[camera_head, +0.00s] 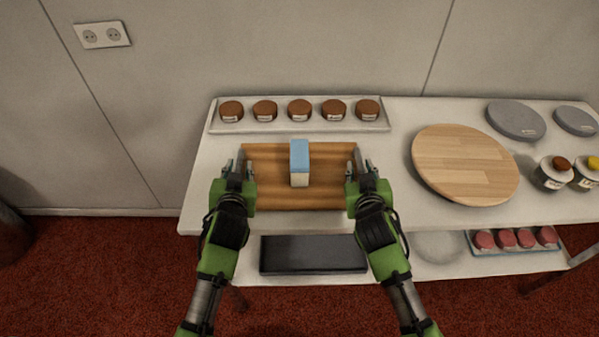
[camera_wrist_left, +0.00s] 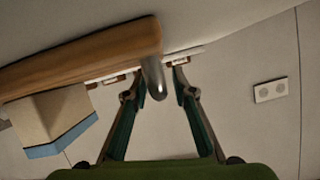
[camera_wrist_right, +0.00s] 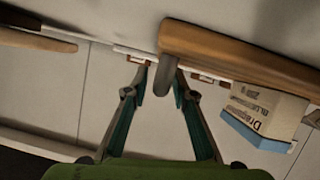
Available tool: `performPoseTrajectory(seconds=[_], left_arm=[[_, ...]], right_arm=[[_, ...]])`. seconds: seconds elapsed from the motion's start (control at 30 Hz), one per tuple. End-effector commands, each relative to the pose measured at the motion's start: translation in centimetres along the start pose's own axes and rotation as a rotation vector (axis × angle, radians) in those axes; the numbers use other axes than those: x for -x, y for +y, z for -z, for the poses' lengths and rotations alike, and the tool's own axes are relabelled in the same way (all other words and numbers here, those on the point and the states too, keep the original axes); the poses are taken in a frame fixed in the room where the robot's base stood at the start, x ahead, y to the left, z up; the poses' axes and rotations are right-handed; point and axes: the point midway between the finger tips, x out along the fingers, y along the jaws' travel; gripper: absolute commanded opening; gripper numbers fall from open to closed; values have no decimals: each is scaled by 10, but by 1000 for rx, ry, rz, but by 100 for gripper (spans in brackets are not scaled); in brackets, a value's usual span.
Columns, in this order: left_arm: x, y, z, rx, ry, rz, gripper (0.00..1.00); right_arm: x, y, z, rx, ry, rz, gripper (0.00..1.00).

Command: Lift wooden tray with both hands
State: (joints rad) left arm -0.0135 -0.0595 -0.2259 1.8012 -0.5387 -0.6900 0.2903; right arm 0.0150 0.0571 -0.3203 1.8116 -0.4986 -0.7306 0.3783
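The wooden tray (camera_head: 270,192) lies on the white table, with a blue-topped carton (camera_head: 299,162) standing on it near the middle. A grey metal handle is at each end of the tray. My left gripper (camera_head: 238,168) is open at the tray's left end; in the left wrist view the left handle (camera_wrist_left: 154,78) shows between its spread fingers. My right gripper (camera_head: 361,168) is open at the right end; in the right wrist view the right handle (camera_wrist_right: 165,76) shows between its fingers, nearer one of them. I cannot tell whether any finger touches a handle.
A white tray (camera_head: 299,127) with several brown round cakes stands close behind. A round wooden board (camera_head: 465,166) lies to the right, with grey discs (camera_head: 515,121) and jars (camera_head: 553,175) beyond. A lower shelf holds a black slab (camera_head: 313,255) and pink items (camera_head: 506,238).

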Motion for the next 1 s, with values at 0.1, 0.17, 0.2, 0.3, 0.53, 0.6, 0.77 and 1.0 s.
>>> performPoseTrajectory(seconds=[0.1,0.17,0.2,0.3,0.53,0.6,0.77,1.0], left_arm=[[0,0,0,0,0,0,0],[0,0,0,0,0,0,0],[0,0,0,0,0,0,0],[0,0,0,0,0,0,0],[2,-1,5,0,5,0,0],[3,-1,8,0,5,0,0],[8,-4,19,0,5,0,0],[16,-8,40,0,5,0,0]], right_arm=[[0,0,0,0,0,0,0],[0,0,0,0,0,0,0],[0,0,0,0,0,0,0],[0,0,0,0,0,0,0],[2,1,5,0,4,0,0],[3,1,8,0,4,0,0],[8,4,19,0,4,0,0],[16,8,40,0,4,0,0]])
